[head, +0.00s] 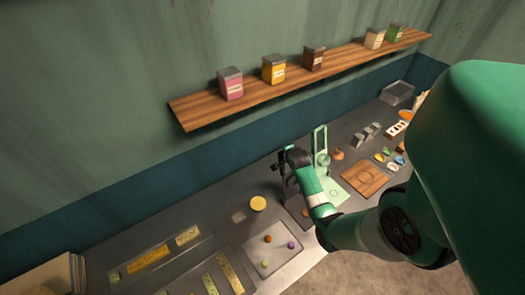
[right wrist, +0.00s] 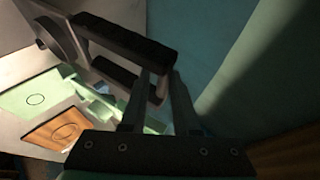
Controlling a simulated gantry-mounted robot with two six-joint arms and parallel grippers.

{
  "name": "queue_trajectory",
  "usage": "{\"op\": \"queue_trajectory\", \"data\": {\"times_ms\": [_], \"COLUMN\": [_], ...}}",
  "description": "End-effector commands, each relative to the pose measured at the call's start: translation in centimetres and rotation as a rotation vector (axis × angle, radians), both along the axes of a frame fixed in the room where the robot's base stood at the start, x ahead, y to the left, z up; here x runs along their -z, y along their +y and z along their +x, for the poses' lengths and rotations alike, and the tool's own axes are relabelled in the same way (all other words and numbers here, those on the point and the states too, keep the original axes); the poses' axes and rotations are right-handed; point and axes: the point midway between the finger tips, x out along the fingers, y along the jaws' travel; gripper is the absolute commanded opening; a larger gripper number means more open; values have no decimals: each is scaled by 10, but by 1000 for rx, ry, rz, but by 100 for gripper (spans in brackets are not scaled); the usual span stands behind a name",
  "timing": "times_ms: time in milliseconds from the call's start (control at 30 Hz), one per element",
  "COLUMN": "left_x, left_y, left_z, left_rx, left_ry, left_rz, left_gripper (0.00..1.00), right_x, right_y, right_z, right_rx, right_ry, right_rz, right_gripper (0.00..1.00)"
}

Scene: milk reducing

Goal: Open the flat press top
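A dark framed device (head: 286,186), which looks like the flat press, stands on the bench left of the green stand, mostly hidden behind my right arm. In the right wrist view dark bars (right wrist: 125,40) and a round grey part (right wrist: 62,40) show close up; I take these as its top and handle, but cannot be sure. My right gripper (head: 279,164) is at the upper part of this device. In the right wrist view its fingers (right wrist: 160,82) reach up to the dark bars; I cannot tell whether they grip one. My left gripper is out of view.
A green stand (head: 320,146) with a green plate (head: 336,191) stands just right of the device. A wooden board (head: 364,178) lies farther right. A yellow disc (head: 258,203) and a tray (head: 271,264) with small balls lie to the left. A wooden shelf (head: 202,112) with cartons hangs above.

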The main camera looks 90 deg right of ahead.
Motion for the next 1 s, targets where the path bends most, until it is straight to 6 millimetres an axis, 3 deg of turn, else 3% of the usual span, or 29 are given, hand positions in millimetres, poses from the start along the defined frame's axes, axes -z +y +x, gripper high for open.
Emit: {"op": "queue_trajectory", "data": {"times_ms": [100,367,567,600,700,1000], "left_x": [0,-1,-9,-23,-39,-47], "left_y": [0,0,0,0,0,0], "left_z": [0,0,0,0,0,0], "left_rx": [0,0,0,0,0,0], "left_ry": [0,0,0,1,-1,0], "left_rz": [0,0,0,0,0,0], "left_gripper": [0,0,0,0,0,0], "right_x": [0,-1,-20,-31,-42,-48], "right_y": [0,2,22,29,42,58], "right_z": [0,0,-3,-4,-7,-9], "right_rx": [0,0,-1,-1,0,0], "right_ry": [0,0,-1,1,0,0], "right_rz": [0,0,-2,1,1,-1], "right_gripper": [48,48,48,48,48,48]}}
